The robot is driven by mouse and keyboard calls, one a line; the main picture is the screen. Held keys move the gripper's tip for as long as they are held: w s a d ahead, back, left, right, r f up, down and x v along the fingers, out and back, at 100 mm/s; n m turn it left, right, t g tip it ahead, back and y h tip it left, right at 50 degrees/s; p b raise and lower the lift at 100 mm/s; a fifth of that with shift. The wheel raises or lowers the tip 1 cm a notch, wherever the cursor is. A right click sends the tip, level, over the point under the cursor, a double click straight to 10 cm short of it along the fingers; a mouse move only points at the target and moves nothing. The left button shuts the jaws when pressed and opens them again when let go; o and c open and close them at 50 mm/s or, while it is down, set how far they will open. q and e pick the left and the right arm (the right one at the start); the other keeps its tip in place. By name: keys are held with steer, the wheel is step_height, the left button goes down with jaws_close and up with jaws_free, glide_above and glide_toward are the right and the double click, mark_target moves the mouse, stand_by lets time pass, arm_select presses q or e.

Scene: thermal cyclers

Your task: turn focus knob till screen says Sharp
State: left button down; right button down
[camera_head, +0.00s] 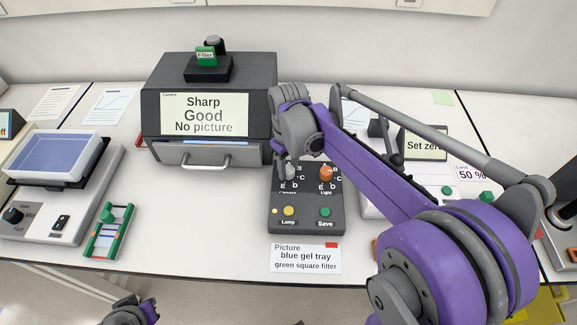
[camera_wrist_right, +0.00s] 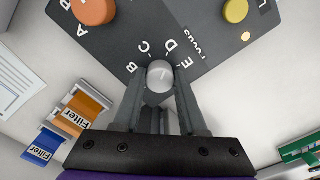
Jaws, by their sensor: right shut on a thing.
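The camera unit's screen (camera_head: 204,114) reads "Sharp", "Good" and "No picture". In front of it stands a dark control box (camera_head: 306,222) with the grey focus knob (camera_wrist_right: 160,76) at its upper left. The knob sits among letters, with B, C, D and E visible around it in the right wrist view. My right gripper (camera_wrist_right: 160,95) is shut on the focus knob, one finger on each side. In the head view the gripper is mostly hidden behind my purple arm. Part of my left arm (camera_head: 130,312) shows at the bottom edge; its jaws cannot be made out.
The box also has an orange Light knob (camera_head: 326,174), a yellow Lamp button (camera_head: 289,211) and a green Save button (camera_head: 325,212). A card (camera_head: 305,258) lies in front. Orange (camera_wrist_right: 80,108) and blue (camera_wrist_right: 49,146) filters lie nearby.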

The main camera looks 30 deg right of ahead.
mark_target(289, 169)
steer(key=shift+c, duration=2.3)
jaws_free()
step_height(289, 169, up, 11)
steer(key=shift+p, duration=0.3)
steer(key=shift+s+f, duration=0.1)
steer(key=shift+f, duration=0.05)
